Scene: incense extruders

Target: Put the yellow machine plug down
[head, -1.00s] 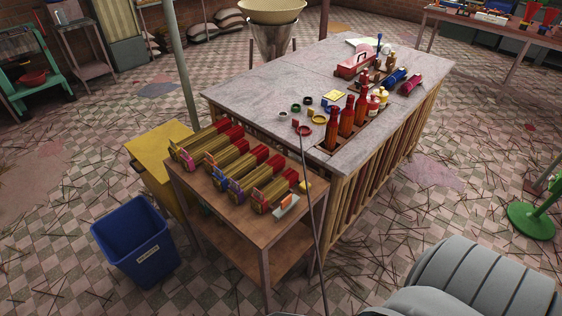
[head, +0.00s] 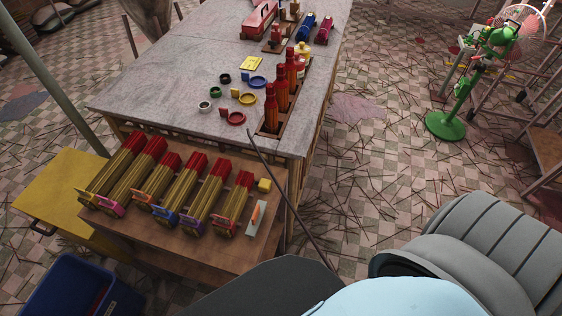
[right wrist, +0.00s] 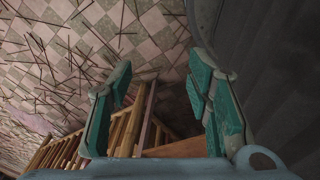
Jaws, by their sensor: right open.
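A small yellow block (head: 264,185) rests on the right back part of the brown table, beside a white tray with an orange stick. Another small yellow piece (head: 235,92) stands on the grey worktop near a yellow ring; I cannot tell for certain which of these is the machine plug. My right gripper (right wrist: 160,85) shows in the right wrist view, its green fingers wide apart with nothing between them. Floor and wooden slats show beyond it. Neither gripper shows in the head view, and my left gripper is out of sight.
The brown table (head: 160,228) carries several red-tipped incense bundles with coloured clamps. The grey worktop (head: 165,85) behind it holds coloured rings, red bottles (head: 282,92) and a yellow pad (head: 251,63). A blue bin (head: 60,285) stands at lower left. The worktop's left part is bare.

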